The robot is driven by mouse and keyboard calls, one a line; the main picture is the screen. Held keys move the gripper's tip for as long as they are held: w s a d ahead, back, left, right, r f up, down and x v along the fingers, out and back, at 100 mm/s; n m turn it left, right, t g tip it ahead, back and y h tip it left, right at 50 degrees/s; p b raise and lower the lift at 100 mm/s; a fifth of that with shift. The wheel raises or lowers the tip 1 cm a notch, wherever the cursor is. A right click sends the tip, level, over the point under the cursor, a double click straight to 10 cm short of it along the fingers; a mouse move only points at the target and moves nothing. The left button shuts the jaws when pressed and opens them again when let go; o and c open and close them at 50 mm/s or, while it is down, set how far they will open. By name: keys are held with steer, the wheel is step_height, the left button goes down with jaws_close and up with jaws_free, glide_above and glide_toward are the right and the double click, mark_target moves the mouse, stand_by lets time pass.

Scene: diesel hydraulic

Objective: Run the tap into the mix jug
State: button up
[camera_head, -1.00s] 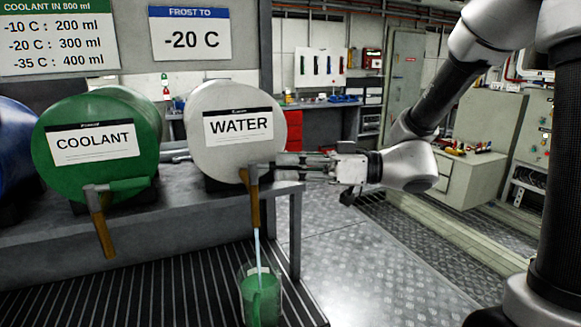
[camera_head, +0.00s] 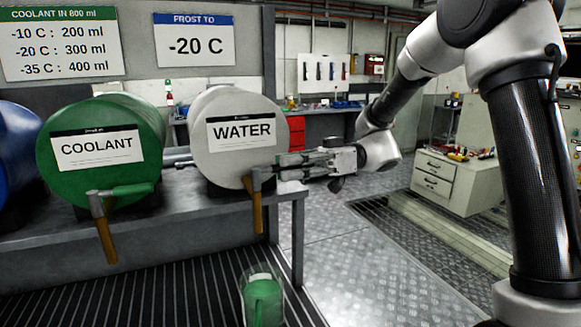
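The white WATER drum (camera_head: 240,143) lies on the grey bench, with its tap (camera_head: 256,204) low on the front. The tap's brown spout points down, and no stream shows below it. The clear mix jug (camera_head: 262,294) stands upright below the spout with green in it; its base is cut off by the picture edge. My gripper (camera_head: 290,167) reaches in from the right, its fingertips close beside the tap. The water tap's lever is not clearly seen, and whether the fingers are closed on it cannot be told.
The green COOLANT drum (camera_head: 100,150) with its own tap (camera_head: 103,228) is to the left, and part of a blue drum (camera_head: 18,150) is beyond it. Signs (camera_head: 193,46) hang above. The ribbed floor left of the jug is clear.

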steer(key=shift+o, duration=0.4)
steer(key=shift+w+d+f, duration=0.1)
steer(key=shift+f, duration=0.05)
steer(key=v, duration=1.1)
steer(key=shift+d, duration=0.35)
steer(key=shift+w, duration=0.1)
